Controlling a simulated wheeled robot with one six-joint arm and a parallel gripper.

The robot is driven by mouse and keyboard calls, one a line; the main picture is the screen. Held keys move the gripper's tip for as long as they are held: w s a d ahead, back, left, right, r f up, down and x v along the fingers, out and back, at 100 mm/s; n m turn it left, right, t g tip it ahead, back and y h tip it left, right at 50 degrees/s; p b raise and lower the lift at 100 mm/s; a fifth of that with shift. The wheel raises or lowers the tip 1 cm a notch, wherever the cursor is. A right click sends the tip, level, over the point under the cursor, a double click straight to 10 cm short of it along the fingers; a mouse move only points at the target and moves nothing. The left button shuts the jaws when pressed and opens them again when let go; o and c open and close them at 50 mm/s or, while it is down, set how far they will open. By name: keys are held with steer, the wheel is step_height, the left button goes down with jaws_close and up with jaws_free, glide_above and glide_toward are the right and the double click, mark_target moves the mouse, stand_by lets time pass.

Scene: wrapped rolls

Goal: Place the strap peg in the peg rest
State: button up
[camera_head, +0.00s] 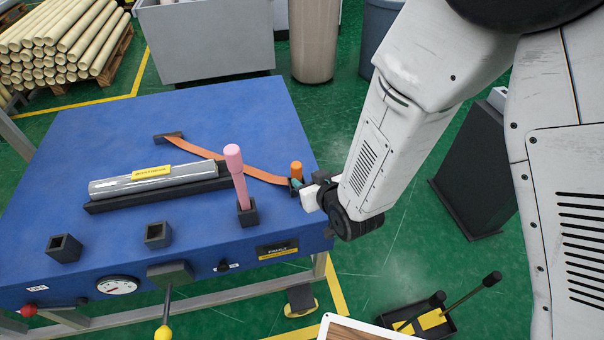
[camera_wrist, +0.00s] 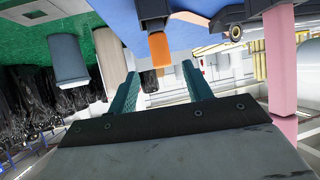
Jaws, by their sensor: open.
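The strap peg (camera_head: 296,168), with an orange top, stands upright in a small black holder (camera_head: 297,187) at the table's right edge. An orange strap (camera_head: 255,173) runs from there behind the roll to a black block. My gripper (camera_head: 300,184) is open beside the orange peg, at its right. In the wrist view the orange peg (camera_wrist: 158,49) lies just beyond and between the two teal fingertips of my gripper (camera_wrist: 159,70), not clasped. A pink peg (camera_head: 238,175) stands in a black square socket (camera_head: 247,214). I cannot tell which socket is the peg rest.
A wrapped roll (camera_head: 150,181) lies in a black cradle (camera_head: 105,206) on the blue table (camera_head: 105,130). Empty square sockets (camera_head: 64,248) (camera_head: 158,235) stand near the front edge. The pink peg (camera_wrist: 283,75) rises close by on the right in the wrist view. The table's back is mostly clear.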

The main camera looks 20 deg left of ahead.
steer(key=shift+v, duration=1.65)
steer(key=w+d+r+m+g+h, duration=0.1)
steer(key=d+r+m+h, duration=0.15)
steer(key=d+r, duration=0.7)
steer(key=w+d+r+m+g+h, duration=0.1)
steer(key=d+r+m+g+h, duration=0.15)
steer(key=d+r, duration=0.65)
steer(key=s+d+r+m+g+h, duration=0.1)
steer(key=s+d+r+g, duration=0.1)
steer(key=s+d, duration=0.7)
steer(key=s+d+r+m+g+h, duration=0.2)
steer(key=s+d+r, duration=0.3)
steer(key=s+d, duration=0.5)
steer(key=shift+s+d+m, duration=0.2)
steer(key=shift+s+m, duration=0.1)
steer(key=shift+s, duration=0.55)
